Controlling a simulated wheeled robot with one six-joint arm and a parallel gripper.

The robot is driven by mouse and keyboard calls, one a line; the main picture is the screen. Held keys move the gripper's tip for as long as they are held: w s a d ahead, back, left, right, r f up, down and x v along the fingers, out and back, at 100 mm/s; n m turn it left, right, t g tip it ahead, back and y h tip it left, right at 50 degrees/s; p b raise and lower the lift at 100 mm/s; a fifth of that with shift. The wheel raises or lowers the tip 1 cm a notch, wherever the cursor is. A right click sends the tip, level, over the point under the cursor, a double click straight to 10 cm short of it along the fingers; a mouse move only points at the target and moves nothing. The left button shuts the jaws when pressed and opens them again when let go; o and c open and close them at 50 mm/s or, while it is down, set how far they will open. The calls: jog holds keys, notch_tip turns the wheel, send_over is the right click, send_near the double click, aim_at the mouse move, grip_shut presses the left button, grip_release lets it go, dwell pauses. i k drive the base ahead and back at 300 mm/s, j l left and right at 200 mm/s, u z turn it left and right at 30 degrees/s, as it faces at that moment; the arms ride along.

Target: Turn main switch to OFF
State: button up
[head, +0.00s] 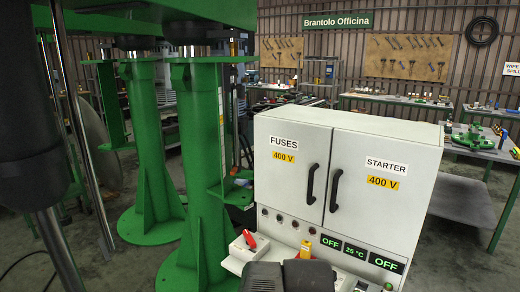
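A white control cabinet (340,180) stands right of centre, with two doors labelled FUSES 400 V and STARTER 400 V. On its sloped lower panel are a red handle on a yellow part (305,249) and a red knob (249,238) on a pale box to the left. No label marks which is the main switch, and its position cannot be read. Small displays read OFF (330,242), 25 °C and OFF (386,264). A dark grey body (288,277), cut off by the bottom edge, covers part of the panel; it may be part of my arm. No gripper fingers show.
Green machine columns (203,180) stand close left of the cabinet. A dark cylinder with a metal rod (30,120) fills the left edge. Workbenches with tools (395,101) line the back wall. Floor shows between the columns.

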aim_at(249, 242)
jog(key=i+z, duration=0.7)
jog(key=i+j+z, duration=0.15)
jog(key=z, duration=0.15)
jog(key=i, duration=0.1)
